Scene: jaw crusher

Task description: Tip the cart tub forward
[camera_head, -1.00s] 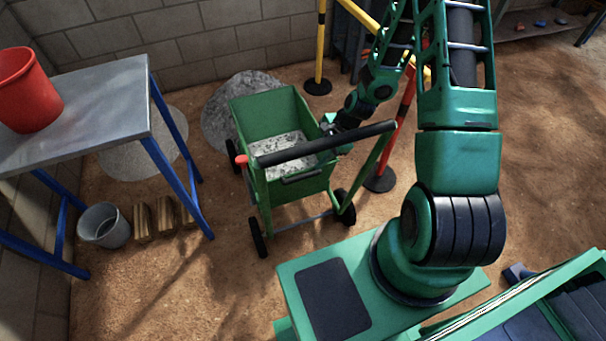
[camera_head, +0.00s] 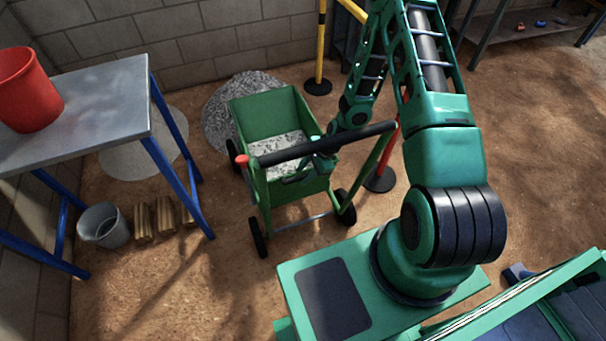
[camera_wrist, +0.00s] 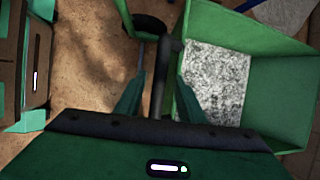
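The green cart tub (camera_head: 265,107) sits upright in its wheeled frame and holds grey gravel (camera_head: 278,148). It also shows at the right of the wrist view (camera_wrist: 285,100). My gripper (camera_head: 298,177) is at the tub's near wall, below the cart's black push bar (camera_head: 350,140). In the wrist view my gripper (camera_wrist: 160,88) is open, with a finger on each side of the black tub handle (camera_wrist: 162,75). The right finger lies close to the tub wall. Contact with the handle cannot be told, and its lower end is hidden by the gripper body.
A metal table (camera_head: 100,100) with a red bucket (camera_head: 28,90) stands left. A grey bucket (camera_head: 103,226) and wood blocks (camera_head: 163,216) lie beneath it. A gravel pile (camera_head: 220,115) is behind the cart. Barrier posts (camera_head: 319,60) stand behind and right of it.

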